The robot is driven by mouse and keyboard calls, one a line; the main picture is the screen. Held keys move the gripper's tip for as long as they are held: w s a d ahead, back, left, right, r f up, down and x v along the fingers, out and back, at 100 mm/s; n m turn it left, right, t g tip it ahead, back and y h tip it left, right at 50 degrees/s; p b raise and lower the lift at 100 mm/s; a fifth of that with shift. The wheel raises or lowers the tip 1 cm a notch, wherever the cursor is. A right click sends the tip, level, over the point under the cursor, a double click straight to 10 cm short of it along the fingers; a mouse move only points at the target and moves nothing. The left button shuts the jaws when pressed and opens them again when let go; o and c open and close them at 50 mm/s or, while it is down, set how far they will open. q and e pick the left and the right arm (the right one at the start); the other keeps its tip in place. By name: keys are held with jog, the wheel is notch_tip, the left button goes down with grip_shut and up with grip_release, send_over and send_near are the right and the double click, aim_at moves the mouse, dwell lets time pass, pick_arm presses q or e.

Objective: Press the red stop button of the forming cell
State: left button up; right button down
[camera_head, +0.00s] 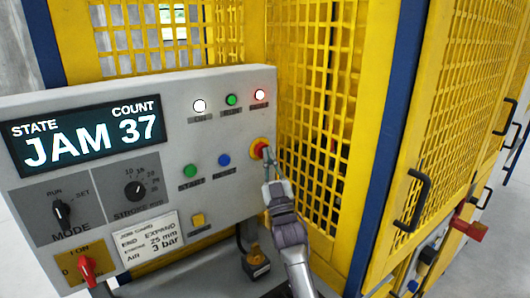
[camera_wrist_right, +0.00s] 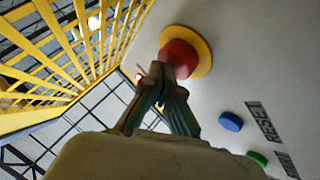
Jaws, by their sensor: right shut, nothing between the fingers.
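The red stop button (camera_head: 259,148) sits on a yellow ring at the right edge of the grey control panel (camera_head: 225,215). My right gripper (camera_head: 268,154) is shut and empty, with its fingertips at the button. In the right wrist view the red button (camera_wrist_right: 180,58) is large, and the closed fingertips (camera_wrist_right: 161,70) overlap its lower left part. They look to be at or touching its face; I cannot tell whether it is pushed in. The display (camera_head: 85,132) reads STATE JAM, COUNT 37. My left gripper is not in view.
A blue button (camera_head: 224,160) and a green button (camera_head: 190,171) lie left of the stop button. Yellow mesh guarding (camera_head: 318,110) stands close behind and right of the panel.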

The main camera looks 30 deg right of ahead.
jog(key=shift+w, duration=0.1)
dwell(0.3)
jog(key=shift+w+b, duration=0.3)
jog(key=shift+b, duration=0.2)
jog(key=shift+s+a+f, duration=0.1)
jog(key=shift+f, duration=0.1)
dwell(0.3)
jog(key=shift+s, duration=0.1)
jog(key=s, duration=0.2)
jog(key=s+p, duration=0.2)
jog(key=s, duration=0.1)
jog(key=shift+s+d, duration=0.3)
dwell(0.5)
